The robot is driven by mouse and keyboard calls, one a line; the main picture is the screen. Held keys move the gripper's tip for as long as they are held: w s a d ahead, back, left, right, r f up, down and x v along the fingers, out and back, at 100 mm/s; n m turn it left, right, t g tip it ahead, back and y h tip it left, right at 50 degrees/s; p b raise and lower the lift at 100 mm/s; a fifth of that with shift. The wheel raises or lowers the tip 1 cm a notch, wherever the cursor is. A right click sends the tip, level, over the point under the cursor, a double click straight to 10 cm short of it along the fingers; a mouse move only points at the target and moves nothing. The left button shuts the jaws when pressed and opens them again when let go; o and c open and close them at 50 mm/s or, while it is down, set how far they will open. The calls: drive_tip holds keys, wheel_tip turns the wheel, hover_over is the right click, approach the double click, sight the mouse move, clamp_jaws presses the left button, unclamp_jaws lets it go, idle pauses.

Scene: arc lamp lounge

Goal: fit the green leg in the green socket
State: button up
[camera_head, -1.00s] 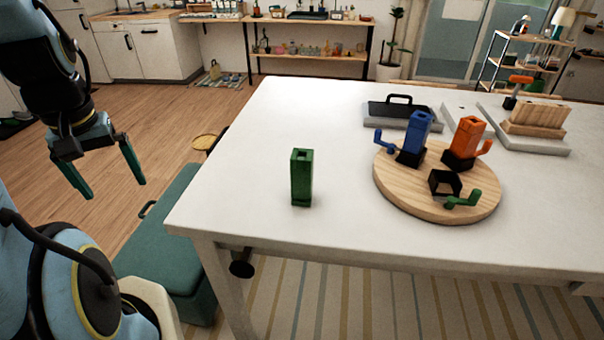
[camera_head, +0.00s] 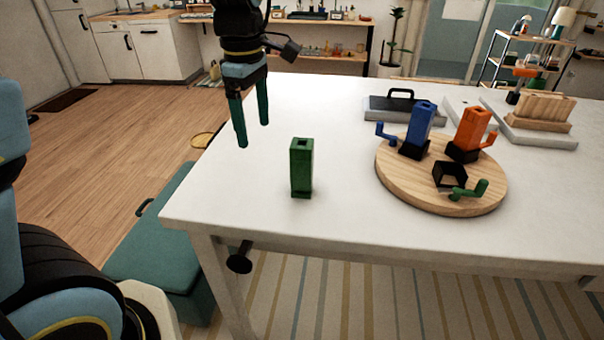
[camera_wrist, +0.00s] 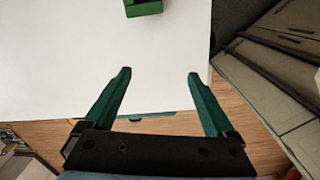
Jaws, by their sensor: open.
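The green leg (camera_head: 301,168) is an upright block standing on the white table near its front left corner. Its edge also shows at the top of the wrist view (camera_wrist: 143,7). The green socket (camera_head: 449,175) is a black square holder with a green lever (camera_head: 472,190) beside it, at the front of the round wooden board (camera_head: 410,190). The socket looks empty. My gripper (camera_head: 253,141) is open and empty, pointing down above the table's left side, left of the leg and apart from it. Both fingers show in the wrist view (camera_wrist: 158,76).
A blue leg (camera_head: 420,125) and an orange leg (camera_head: 470,128) stand in black holders on the board. Grey trays with a black handled item (camera_head: 400,103) and a wooden rack (camera_head: 540,108) lie farther back. The table between the green leg and the board is clear.

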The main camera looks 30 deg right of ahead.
sight(303, 146)
drive_tip(key=s+d, duration=0.1)
drive_tip(key=d, duration=0.1)
drive_tip(key=s+d+n, duration=0.1)
drive_tip(key=s+d, duration=0.1)
drive_tip(key=d, duration=0.1)
drive_tip(key=s+d+n, duration=0.1)
drive_tip(key=s+d, duration=0.1)
drive_tip(key=shift+s+d+r+b, duration=0.15)
drive_tip(key=shift+s+r+b, duration=0.1)
drive_tip(key=shift+r+b, duration=0.1)
drive_tip(key=shift+s+d+f+n, duration=0.1)
drive_tip(key=shift+f+n, duration=0.2)
wheel_tip(303, 146, down, 5)
drive_tip(key=shift+r+p, duration=0.1)
drive_tip(key=shift+p, duration=0.4)
drive_tip(key=shift+w+d+f+p, duration=0.15)
drive_tip(key=shift+f+p, duration=0.1)
drive_tip(key=shift+f, duration=0.65)
drive_tip(key=shift+w+a+f+p, duration=0.1)
drive_tip(key=shift+f+p, duration=0.2)
drive_tip(key=shift+f, duration=0.55)
drive_tip(key=shift+w+d+f+p, duration=0.15)
drive_tip(key=shift+f+p, duration=0.1)
drive_tip(key=shift+f, duration=0.65)
drive_tip(key=shift+a, duration=0.1)
clamp_jaws()
